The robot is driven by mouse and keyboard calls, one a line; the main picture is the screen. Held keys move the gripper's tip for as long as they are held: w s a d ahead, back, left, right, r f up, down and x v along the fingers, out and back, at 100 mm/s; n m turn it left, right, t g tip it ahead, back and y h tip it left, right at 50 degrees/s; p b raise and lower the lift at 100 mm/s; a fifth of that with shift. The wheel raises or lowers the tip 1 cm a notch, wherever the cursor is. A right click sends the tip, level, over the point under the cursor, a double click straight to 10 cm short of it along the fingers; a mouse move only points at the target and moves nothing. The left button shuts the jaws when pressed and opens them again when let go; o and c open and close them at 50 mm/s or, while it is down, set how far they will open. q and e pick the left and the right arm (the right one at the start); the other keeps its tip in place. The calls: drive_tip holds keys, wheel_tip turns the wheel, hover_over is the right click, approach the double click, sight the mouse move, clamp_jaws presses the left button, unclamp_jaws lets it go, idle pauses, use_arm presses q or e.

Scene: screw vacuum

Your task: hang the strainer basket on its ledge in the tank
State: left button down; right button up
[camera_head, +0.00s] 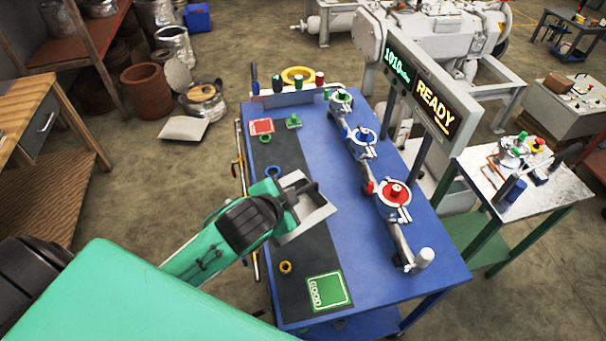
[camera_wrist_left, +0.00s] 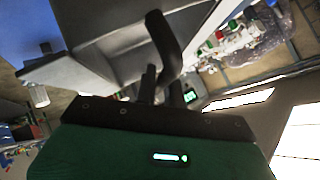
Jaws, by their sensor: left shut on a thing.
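My left gripper (camera_head: 298,194) is over the dark strip on the blue table, with its fingers at a pale grey, box-shaped metal thing (camera_head: 312,221) that looks like the strainer basket. It is shut on this thing. In the left wrist view, the grey box (camera_wrist_left: 105,50) fills the upper left, and a dark finger of the left gripper (camera_wrist_left: 162,62) stands against its edge. Whether the box touches the table is hard to tell. I cannot clearly pick out the tank or its ledge. My right gripper is not in view.
The blue table (camera_head: 437,265) carries a pipe row with a red-capped clamp (camera_head: 394,192) and a blue-capped one (camera_head: 364,136). A green GOOD pad (camera_head: 328,291) and an orange ring (camera_head: 285,267) lie near its front. A READY display (camera_head: 436,105) stands along its right side.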

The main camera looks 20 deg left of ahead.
sight(297, 172)
use_arm(q)
drive_tip(key=w+a+m+h+b, duration=0.1)
drive_tip(key=w, duration=0.1)
drive_tip(key=w+f+m+b, duration=0.1)
drive_tip(key=w, duration=0.2)
drive_tip(key=w+a+f+m+h+b, duration=0.1)
drive_tip(key=w, duration=0.2)
drive_tip(key=shift+w+a+h, duration=0.25)
drive_tip(key=shift+a+h, duration=0.05)
drive_tip(key=shift+a, duration=0.05)
drive_tip(key=w+a+r+m+g+h+b, duration=0.1)
drive_tip(key=w+a+r+m+b, duration=0.15)
drive_tip(key=w+a+r, duration=0.4)
drive_tip(key=shift+n, duration=0.45)
drive_tip(key=f+p, duration=0.1)
drive_tip(key=f, duration=0.6)
drive_tip(key=w+f+p, duration=0.1)
drive_tip(key=f, duration=0.6)
drive_tip(key=f+p, duration=0.1)
drive_tip(key=f, duration=0.6)
drive_tip(key=shift+w+a, duration=0.4)
drive_tip(key=c, duration=1.5)
unclamp_jaws()
